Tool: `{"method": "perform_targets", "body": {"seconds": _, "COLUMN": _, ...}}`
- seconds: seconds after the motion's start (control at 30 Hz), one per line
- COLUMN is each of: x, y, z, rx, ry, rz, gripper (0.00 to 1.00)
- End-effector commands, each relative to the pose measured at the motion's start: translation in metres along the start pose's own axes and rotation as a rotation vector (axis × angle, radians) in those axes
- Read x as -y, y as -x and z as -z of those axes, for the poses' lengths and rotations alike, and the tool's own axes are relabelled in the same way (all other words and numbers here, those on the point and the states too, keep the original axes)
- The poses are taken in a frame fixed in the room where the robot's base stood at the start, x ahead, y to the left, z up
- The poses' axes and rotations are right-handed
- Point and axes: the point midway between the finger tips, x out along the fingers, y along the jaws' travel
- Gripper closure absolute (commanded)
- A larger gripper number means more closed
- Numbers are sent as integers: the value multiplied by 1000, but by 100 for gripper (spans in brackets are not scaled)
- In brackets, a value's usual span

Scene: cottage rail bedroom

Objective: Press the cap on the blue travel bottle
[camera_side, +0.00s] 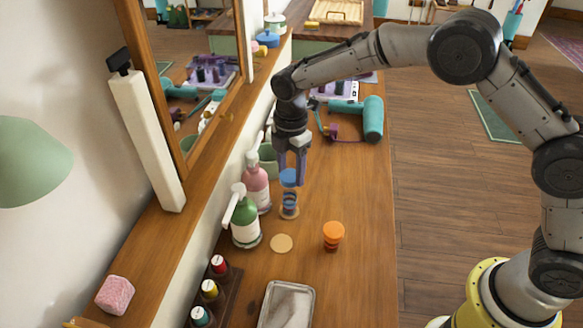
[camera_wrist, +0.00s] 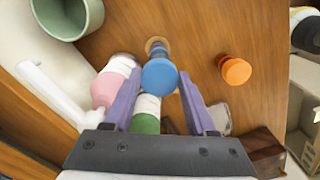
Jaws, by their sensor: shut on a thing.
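The blue cap (camera_side: 288,174) is between the fingertips of my gripper (camera_side: 291,180), which is shut on it. In the wrist view the round blue cap top (camera_wrist: 160,76) shows between the two purple-grey fingers (camera_wrist: 157,88). In the wrist view the cap hides most of the bottle.
A pink pump bottle (camera_side: 256,188) and green pump bottle (camera_side: 245,222) stand close left. A teal hair dryer (camera_side: 373,120) lies behind. The shelf's right side is mostly clear.

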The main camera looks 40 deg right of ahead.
Motion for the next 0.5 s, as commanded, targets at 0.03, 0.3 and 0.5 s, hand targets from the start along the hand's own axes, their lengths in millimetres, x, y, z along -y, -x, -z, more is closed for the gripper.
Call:
{"method": "perform_targets", "body": {"seconds": 0.03, "x": 0, "y": -2, "z": 0, "rx": 0, "ry": 0, "rz": 2, "gripper": 94}}
{"method": "perform_targets", "body": {"seconds": 0.3, "x": 1, "y": -17, "z": 0, "rx": 0, "ry": 0, "rz": 3, "gripper": 94}}
{"method": "perform_targets", "body": {"seconds": 0.5, "x": 1, "y": -31, "z": 0, "rx": 0, "ry": 0, "rz": 2, "gripper": 94}}
